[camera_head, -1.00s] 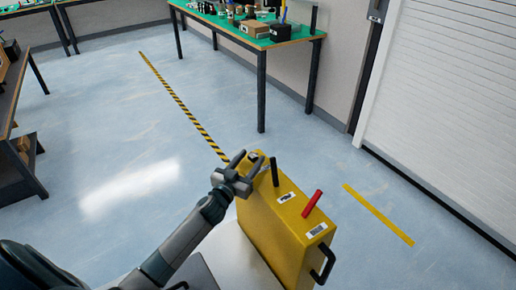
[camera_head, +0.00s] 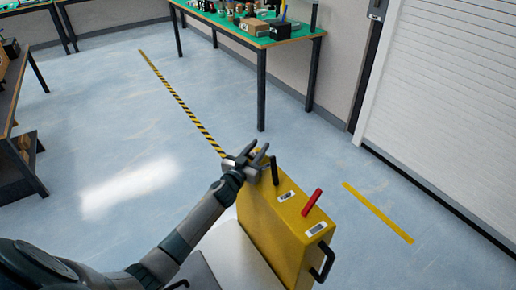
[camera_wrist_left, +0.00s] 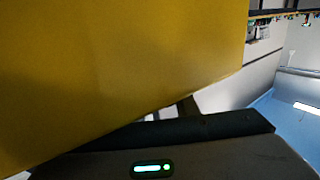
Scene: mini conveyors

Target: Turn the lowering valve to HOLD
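A yellow box-shaped unit (camera_head: 270,222) stands at the lower middle of the head view. A black lever (camera_head: 274,171) and a red lever (camera_head: 312,202) rise from its top, each near a small label. I cannot read the labels or tell which lever is the lowering valve. My left gripper (camera_head: 255,153) is at the far left end of the unit's top, just left of the black lever. Its fingers are apart with nothing seen between them. Whether it touches the unit is unclear. In the left wrist view, the yellow unit (camera_wrist_left: 110,70) fills the upper left. My right gripper is out of view.
A green-topped bench (camera_head: 250,38) with assorted items stands at the back. A dark shelf or table (camera_head: 14,95) stands at the left, and a white shutter (camera_head: 445,110) at the right. Open floor with a striped tape line (camera_head: 180,103) lies between.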

